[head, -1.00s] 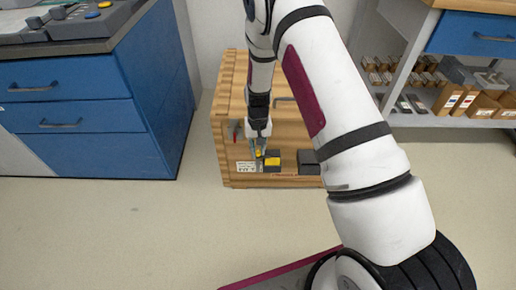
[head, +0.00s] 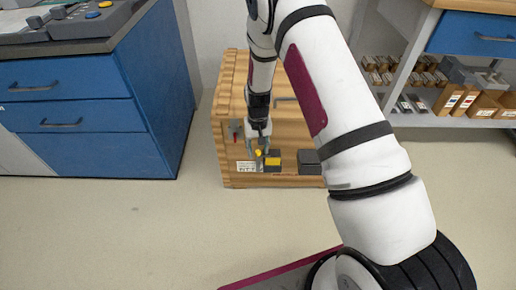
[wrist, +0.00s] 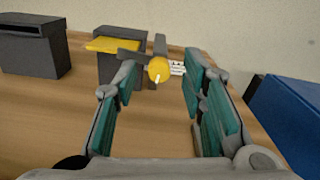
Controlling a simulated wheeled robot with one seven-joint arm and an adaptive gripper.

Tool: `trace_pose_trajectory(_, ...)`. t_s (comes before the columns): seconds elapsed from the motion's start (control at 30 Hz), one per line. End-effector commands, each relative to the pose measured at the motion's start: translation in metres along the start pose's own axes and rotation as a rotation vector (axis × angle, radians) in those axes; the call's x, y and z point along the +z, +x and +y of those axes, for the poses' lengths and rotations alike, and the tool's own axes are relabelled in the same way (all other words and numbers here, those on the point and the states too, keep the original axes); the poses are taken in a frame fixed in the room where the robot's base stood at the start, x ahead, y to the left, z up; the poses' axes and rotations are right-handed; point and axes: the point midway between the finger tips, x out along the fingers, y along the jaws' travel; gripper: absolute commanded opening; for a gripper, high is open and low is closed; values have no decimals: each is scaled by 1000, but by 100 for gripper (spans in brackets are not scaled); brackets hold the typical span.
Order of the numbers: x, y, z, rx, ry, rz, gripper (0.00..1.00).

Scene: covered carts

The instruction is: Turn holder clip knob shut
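The knob (wrist: 159,69) is a round yellow disc with a white mark pointing down and slightly left in the wrist view. It sits on a dark grey clip piece (wrist: 160,45) at the wooden crate's face. It also shows as a small yellow spot in the head view (head: 258,153). My gripper (wrist: 161,80) is open, with its teal-padded fingers on either side of the knob's line and a visible gap to each. Whether the fingertips reach the knob's depth is hard to tell. In the head view my gripper (head: 262,158) is at the crate's lower left front.
A dark holder with a yellow top (wrist: 118,46) stands just left of the knob, and a dark box (wrist: 35,48) farther left. A white label (wrist: 177,68) lies behind the knob. The wooden crate (head: 232,120) stands near a blue cabinet (head: 90,140). Open floor lies in front.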

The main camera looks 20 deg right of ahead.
Motion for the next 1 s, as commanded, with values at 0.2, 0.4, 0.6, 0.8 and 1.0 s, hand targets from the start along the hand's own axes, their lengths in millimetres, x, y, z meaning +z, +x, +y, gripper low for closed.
trace_pose_trajectory(0.2,0,-7,0,0,0,1,38)
trace_pose_trajectory(0.4,-1,-41,0,0,-1,4,38)
trace_pose_trajectory(0.6,-1,-82,0,-1,0,4,38)
trace_pose_trajectory(0.8,0,-110,0,0,0,2,38)
trace_pose_trajectory(1.0,0,-120,0,1,0,-1,38)
